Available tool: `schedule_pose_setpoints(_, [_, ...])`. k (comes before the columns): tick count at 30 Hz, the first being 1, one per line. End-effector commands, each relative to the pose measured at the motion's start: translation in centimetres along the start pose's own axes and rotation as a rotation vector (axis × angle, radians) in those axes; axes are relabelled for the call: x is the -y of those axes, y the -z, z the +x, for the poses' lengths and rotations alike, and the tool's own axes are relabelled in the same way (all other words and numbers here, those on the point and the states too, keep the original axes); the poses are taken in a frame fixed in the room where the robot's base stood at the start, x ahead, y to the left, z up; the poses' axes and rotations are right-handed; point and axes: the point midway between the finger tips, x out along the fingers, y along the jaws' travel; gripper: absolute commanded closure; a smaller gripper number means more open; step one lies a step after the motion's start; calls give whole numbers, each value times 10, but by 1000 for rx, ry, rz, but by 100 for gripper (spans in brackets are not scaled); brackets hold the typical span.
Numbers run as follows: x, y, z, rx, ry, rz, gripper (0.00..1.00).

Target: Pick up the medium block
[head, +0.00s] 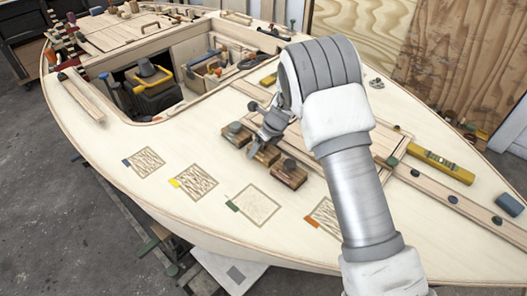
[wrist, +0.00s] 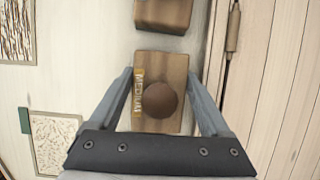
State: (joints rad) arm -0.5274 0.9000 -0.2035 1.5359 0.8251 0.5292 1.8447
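The medium block (wrist: 146,64) is a brown wooden block with a round dark knob and a yellow label reading MEDIUM. In the wrist view it lies between the two fingers of my gripper (wrist: 160,73), one finger along each side, with narrow gaps. My gripper is open. In the head view my gripper (head: 268,133) is low over a row of three knobbed blocks. The middle block (head: 265,155) is partly hidden by the gripper. I cannot tell whether the fingers touch it.
Another block (wrist: 163,13) lies just beyond in the wrist view. In the head view, blocks stand on either side, one far left (head: 236,137) and one near right (head: 289,177). A yellow level (head: 440,166) lies on the right. An open well with tools (head: 155,90) is at back left.

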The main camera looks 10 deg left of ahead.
Motion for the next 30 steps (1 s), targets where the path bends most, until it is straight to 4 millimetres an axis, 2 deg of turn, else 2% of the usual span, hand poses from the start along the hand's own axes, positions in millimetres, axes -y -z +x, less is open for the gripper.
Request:
schedule_pose_setpoints(1, [0, 0, 0, 0, 0, 0, 58])
schedule_pose_setpoints(6, [0, 0, 0, 0, 0, 0, 87])
schedule_pose_setpoints(14, [0, -1, -2, 1, 1, 0, 87])
schedule_pose_setpoints(19, [0, -6, -12, 1, 1, -1, 87])
schedule_pose_setpoints(25, [0, -19, -43, 3, 2, -2, 87])
schedule_pose_setpoints(30, [20, 5, -72, 2, 2, 5, 87])
